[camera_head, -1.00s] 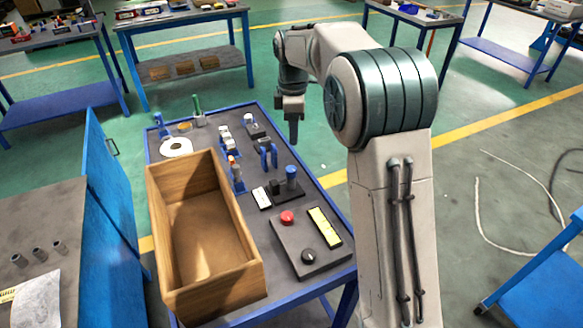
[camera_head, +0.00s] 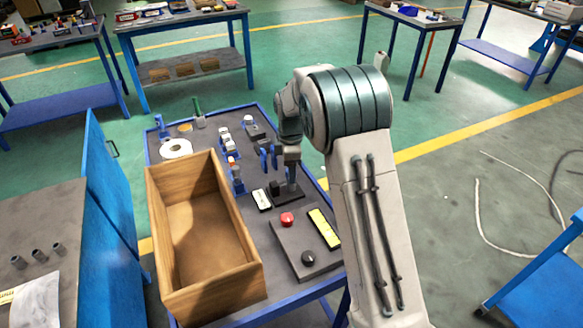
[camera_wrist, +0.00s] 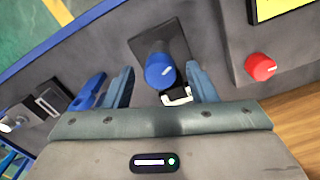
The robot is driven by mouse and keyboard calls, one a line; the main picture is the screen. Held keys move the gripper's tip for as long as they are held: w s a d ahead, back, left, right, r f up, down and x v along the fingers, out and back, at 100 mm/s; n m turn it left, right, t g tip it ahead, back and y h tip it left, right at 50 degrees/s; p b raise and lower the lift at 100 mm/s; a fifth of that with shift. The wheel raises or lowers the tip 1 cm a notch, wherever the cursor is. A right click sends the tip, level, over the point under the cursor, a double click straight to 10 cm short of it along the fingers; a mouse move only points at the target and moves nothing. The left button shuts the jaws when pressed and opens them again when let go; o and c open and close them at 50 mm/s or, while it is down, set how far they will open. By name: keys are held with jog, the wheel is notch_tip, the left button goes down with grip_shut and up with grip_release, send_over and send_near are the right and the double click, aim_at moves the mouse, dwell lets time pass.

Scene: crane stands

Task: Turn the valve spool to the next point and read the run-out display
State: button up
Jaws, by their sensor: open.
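The valve spool looks to be the blue round piece (camera_wrist: 160,72) on a dark base plate (camera_wrist: 150,43) in the wrist view. My gripper (camera_head: 291,178) is open above that plate, pointing down at the bench. In the wrist view its two fingers stand on either side of the blue piece, with gaps visible. I cannot tell how far down they reach. I cannot tell for sure which item is the run-out display; a small pale-faced block (camera_head: 262,199) lies beside the plate, with no readable figures.
A grey control box with a red button (camera_head: 287,219), a black knob (camera_head: 308,257) and a yellow panel (camera_head: 324,228) lies near the plate. A wooden crate (camera_head: 248,245) fills the bench's left side. Blue holders (camera_head: 237,182) and a white ring (camera_head: 175,148) stand farther back.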

jog(key=shift+f, duration=0.1)
jog(key=c, duration=1)
